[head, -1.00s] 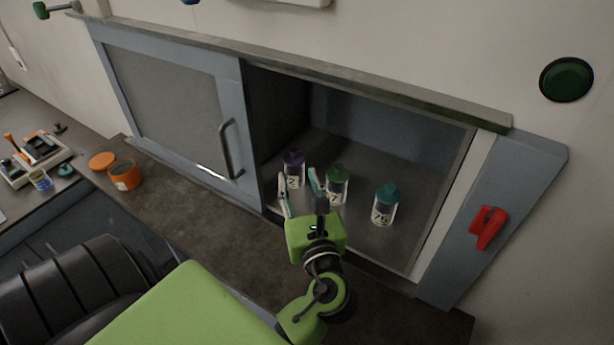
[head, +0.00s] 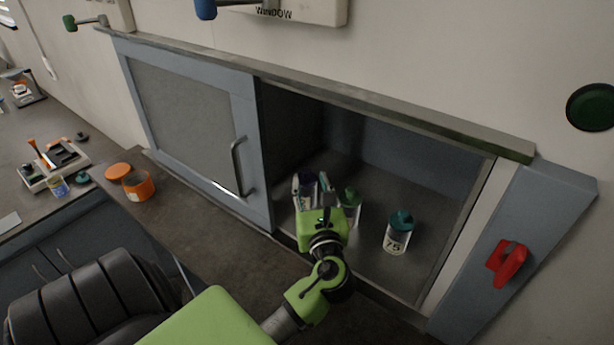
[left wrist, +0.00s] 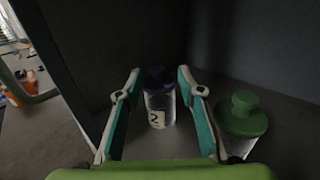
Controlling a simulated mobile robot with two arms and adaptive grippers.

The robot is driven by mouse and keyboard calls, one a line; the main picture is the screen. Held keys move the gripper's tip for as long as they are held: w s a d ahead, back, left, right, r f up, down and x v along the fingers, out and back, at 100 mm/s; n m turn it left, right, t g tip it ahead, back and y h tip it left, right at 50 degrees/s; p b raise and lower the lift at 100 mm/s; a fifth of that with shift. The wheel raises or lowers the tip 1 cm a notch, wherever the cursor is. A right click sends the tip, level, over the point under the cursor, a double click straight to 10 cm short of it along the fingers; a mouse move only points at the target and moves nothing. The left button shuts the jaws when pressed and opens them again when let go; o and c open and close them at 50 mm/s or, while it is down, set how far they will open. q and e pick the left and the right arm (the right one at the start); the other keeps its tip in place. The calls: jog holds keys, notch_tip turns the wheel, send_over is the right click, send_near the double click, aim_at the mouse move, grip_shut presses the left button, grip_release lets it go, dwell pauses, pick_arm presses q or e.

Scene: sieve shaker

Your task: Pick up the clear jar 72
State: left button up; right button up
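The clear jar with a dark purple lid (left wrist: 159,101) stands upright inside the open cabinet. Its label shows a "2" in the left wrist view; the rest of the label is turned away. In the head view this jar (head: 309,190) is partly hidden by my left gripper (head: 312,183). The left gripper is open, with its white and teal fingers on either side of the jar in the left wrist view (left wrist: 158,78). I cannot tell whether a finger touches it. My right gripper is not in view.
A green-lidded jar (head: 349,203) stands close to the right of the gripper; it also shows in the left wrist view (left wrist: 242,118). A teal-lidded jar marked 75 (head: 398,233) stands further right. A sliding door (head: 190,120) covers the cabinet's left half.

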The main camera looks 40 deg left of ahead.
aim_at(307, 175)
pick_arm(q)
jog(key=p+x, duration=0.1)
jog(key=x, duration=0.3)
jog(key=shift+s+a, duration=0.15)
jog(key=shift+s, duration=0.05)
jog(key=shift+w+a, duration=0.3)
jog(key=shift+a, duration=0.05)
jog(key=shift+d, duration=0.1)
grip_shut()
